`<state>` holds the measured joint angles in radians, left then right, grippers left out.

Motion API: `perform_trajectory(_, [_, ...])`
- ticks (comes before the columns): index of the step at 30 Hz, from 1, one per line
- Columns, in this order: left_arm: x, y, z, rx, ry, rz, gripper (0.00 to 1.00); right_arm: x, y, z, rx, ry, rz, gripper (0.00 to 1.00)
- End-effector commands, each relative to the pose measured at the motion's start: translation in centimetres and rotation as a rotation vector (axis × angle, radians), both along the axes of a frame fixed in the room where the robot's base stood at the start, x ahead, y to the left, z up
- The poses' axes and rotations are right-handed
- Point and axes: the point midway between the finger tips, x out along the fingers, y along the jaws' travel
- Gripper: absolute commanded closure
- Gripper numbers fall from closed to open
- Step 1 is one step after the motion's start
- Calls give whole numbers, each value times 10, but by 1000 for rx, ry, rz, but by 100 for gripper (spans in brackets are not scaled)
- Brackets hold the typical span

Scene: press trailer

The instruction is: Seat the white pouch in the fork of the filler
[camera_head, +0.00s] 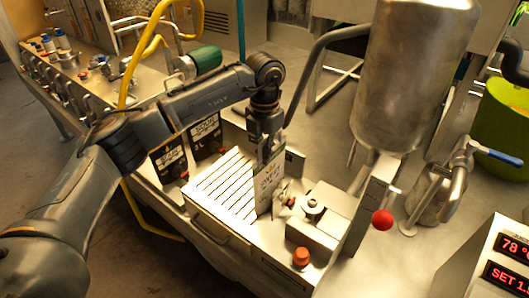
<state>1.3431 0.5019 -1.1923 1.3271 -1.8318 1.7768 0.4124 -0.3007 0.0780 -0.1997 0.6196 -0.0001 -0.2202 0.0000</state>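The white pouch (267,187) hangs upright below my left gripper (267,150), which is shut on its top edge. The pouch has printed marks on its face. Its lower end is just above or on the right edge of the slatted tray (222,188); I cannot tell if it touches. The filler (322,212) is a metal block right of the pouch. Its small fork (284,197) is beside the pouch and partly hidden by it; I cannot tell whether they touch. My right gripper is not in view.
An orange-red knob (301,256) stands at the front of the filler. A red ball-ended lever (382,220) is to its right, under a large steel tank (412,75). Two dark labelled packs (168,162) stand behind the tray. A display panel (505,262) is at lower right.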

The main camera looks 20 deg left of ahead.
Motion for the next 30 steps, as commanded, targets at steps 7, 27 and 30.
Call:
perform_trajectory(7, [0,0,-4,0,0,0,100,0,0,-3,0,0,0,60])
perform_trajectory(27, [0,0,-11,0,0,0,81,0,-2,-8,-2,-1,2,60])
perform_trajectory(30, [0,0,-11,0,0,0,68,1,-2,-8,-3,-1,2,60])
